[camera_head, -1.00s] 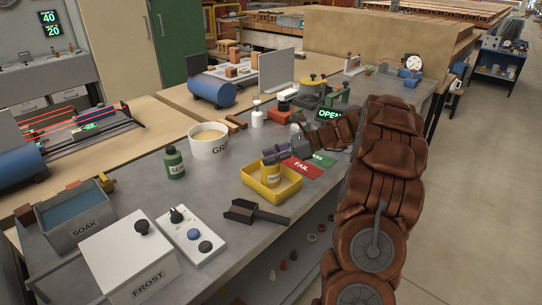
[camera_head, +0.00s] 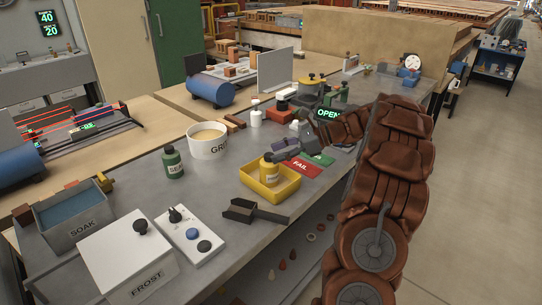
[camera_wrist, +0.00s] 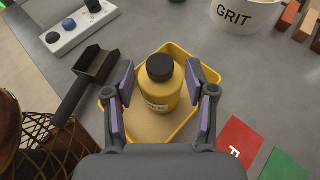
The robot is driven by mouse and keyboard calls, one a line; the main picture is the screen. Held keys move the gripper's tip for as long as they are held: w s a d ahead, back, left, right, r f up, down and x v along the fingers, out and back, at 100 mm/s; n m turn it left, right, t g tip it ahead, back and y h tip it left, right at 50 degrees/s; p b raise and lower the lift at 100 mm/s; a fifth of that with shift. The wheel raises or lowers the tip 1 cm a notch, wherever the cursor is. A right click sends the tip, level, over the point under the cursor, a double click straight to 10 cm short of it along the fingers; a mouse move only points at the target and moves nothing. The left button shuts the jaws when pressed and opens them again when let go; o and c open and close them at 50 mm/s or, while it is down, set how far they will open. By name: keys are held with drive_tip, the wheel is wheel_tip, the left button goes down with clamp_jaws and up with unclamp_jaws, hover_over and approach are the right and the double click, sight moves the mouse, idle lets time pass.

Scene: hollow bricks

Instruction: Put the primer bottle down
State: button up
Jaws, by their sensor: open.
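The primer bottle (camera_head: 269,169) is yellow with a black cap and a label. It stands upright in a yellow tray (camera_head: 287,189) on the grey bench. In the wrist view the bottle (camera_wrist: 162,90) is between my gripper's two purple-padded fingers, with a gap on each side. My gripper (camera_head: 284,152) is open, just behind and above the bottle in the head view. The tray's floor and rim (camera_wrist: 185,133) show around the bottle in the wrist view.
A dark scoop (camera_head: 254,213) lies in front of the tray. Red FAIL (camera_head: 301,167) and green cards lie to its right. A GRIT tub (camera_head: 207,143) and a green SEAL bottle (camera_head: 173,162) stand to the left. Bare bench lies between the tray and the tub.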

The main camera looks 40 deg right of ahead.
drive_tip(key=v, duration=0.9)
drive_tip(key=s+a+n+g+h, duration=0.1)
drive_tip(key=s+a+n+g, duration=0.15)
drive_tip(key=a, duration=0.65)
drive_tip(key=s+a+n+g+h, duration=0.15)
drive_tip(key=a+n, duration=0.25)
drive_tip(key=a, duration=0.6)
drive_tip(key=s+a+n+g, duration=0.2)
drive_tip(key=a+n+g, duration=0.15)
drive_tip(key=a, duration=0.55)
drive_tip(key=s+a+f+n+g+h, duration=0.1)
drive_tip(key=s+a+n+h, duration=0.1)
drive_tip(key=s+a+n, duration=0.3)
drive_tip(key=s+a+f+n+g+h, duration=0.1)
drive_tip(key=s+a+f+n+h, duration=0.1)
drive_tip(key=s, duration=0.5)
drive_tip(key=s+f+n+h, duration=0.2)
drive_tip(key=s+n, duration=0.2)
drive_tip(key=s, duration=0.3)
drive_tip(key=s+d+f+n+h, duration=0.1)
drive_tip(key=s+f+n+h, duration=0.1)
drive_tip(key=s, duration=0.4)
drive_tip(key=shift+s+d+f+n+h, duration=0.35)
drive_tip(key=shift+s+f+n, duration=0.1)
drive_tip(key=shift+n, duration=0.45)
